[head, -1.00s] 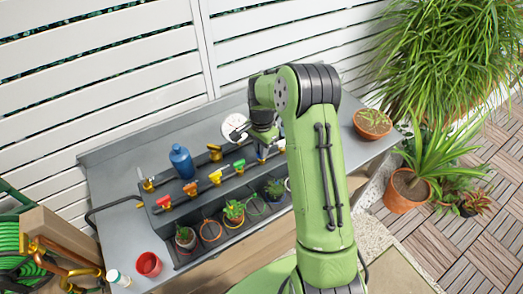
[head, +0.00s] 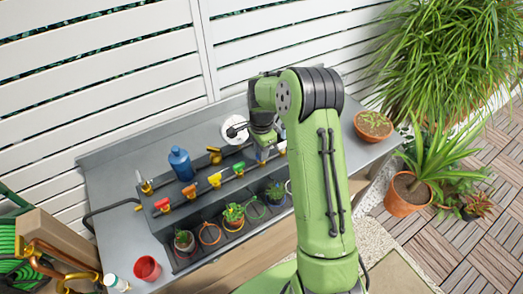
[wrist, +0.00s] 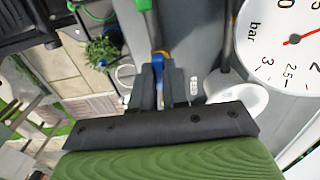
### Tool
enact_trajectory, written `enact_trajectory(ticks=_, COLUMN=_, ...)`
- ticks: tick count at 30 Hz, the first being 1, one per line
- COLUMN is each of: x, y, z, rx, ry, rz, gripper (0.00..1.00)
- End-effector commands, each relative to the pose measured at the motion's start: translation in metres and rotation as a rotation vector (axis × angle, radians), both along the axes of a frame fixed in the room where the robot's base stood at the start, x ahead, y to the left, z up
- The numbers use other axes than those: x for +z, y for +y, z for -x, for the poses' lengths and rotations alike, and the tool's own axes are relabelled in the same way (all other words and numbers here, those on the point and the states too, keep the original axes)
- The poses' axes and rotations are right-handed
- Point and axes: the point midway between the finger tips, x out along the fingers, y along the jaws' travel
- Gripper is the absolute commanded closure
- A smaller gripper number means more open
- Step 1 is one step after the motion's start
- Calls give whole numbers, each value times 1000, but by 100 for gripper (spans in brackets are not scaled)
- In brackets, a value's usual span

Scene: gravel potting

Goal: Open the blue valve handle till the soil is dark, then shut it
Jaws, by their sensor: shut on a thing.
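My gripper (head: 262,153) is at the right part of the valve row on the grey bench. In the wrist view its two dark fingers (wrist: 166,85) are closed around the blue valve handle (wrist: 167,72), with only a strip of blue showing between them. The green handle (wrist: 145,5) is beyond it at the top of that view. In the head view the blue handle is mostly hidden by my gripper. A potted plant (head: 275,190) stands in the rack below this part of the row; its soil is too small to judge.
Red (head: 162,205), orange (head: 190,191) and yellow (head: 215,180) handles line the manifold to the left. A blue bottle (head: 181,165) stands behind it. A pressure gauge (wrist: 285,40) is close on the right in the wrist view. A red cup (head: 147,268) is at the front left.

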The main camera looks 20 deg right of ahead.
Motion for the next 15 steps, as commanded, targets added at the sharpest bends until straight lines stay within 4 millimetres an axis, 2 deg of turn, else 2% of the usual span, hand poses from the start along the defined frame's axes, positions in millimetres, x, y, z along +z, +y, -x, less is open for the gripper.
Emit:
enact_trajectory(ticks=1, x=1, y=0, z=-1, rx=-3, ry=-4, rz=1, gripper=100)
enact_trajectory(ticks=2, x=1, y=0, z=-1, rx=-2, ry=-4, rz=1, gripper=82)
enact_trajectory(ticks=6, x=1, y=0, z=-1, rx=-1, ry=-3, rz=1, gripper=61)
enact_trajectory(ticks=15, x=3, y=0, z=-1, rx=0, ry=-2, rz=1, gripper=61)
